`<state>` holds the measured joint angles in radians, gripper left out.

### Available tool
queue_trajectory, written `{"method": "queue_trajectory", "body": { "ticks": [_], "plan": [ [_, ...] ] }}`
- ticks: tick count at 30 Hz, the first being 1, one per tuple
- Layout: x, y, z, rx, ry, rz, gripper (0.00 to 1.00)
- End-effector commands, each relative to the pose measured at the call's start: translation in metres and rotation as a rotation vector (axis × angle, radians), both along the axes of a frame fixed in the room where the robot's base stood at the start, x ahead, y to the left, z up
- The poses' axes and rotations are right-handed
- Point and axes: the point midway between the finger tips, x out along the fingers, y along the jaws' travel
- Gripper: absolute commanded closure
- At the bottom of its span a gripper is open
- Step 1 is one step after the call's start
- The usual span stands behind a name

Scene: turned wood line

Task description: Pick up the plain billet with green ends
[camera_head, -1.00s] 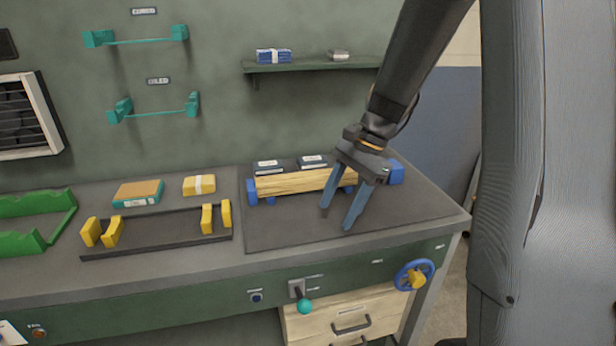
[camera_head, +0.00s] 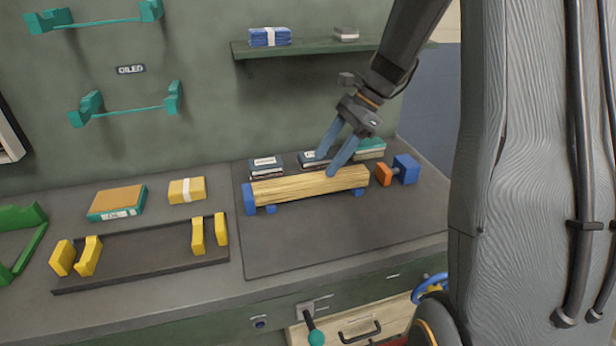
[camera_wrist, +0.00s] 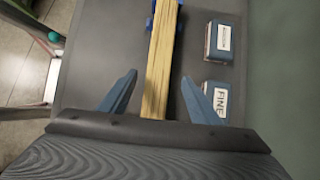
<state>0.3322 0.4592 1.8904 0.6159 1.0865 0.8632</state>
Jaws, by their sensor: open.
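A plain, pale wooden billet (camera_head: 300,187) lies level on the bench, resting on a blue holder (camera_head: 250,198). No green shows on its ends in these views; its left end meets the blue block of the holder. My gripper (camera_head: 324,166) is open and empty over the right half of the billet, its fingers pointing down. In the wrist view the billet (camera_wrist: 161,55) runs between the two spread fingers, with a gap on each side. The height of the fingertips over the billet is hard to tell.
Several small boxes (camera_head: 266,168) stand close behind the billet. An orange and blue clamp piece (camera_head: 405,169) is to its right. A dark rack with yellow supports (camera_head: 140,262) and a green cradle (camera_head: 20,245) are at left. The mat in front of the billet is clear.

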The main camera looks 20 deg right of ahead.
Motion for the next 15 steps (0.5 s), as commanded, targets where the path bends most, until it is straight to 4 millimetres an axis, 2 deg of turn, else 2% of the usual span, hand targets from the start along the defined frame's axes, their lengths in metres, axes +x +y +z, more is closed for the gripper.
{"method": "queue_trajectory", "body": {
  "ticks": [8, 15],
  "plan": [
    [-0.002, 0.014, -0.022, 0.001, 0.002, -0.002, 0.43],
    [-0.004, 0.037, -0.046, 0.001, 0.004, 0.0, 0.43]
  ]
}}
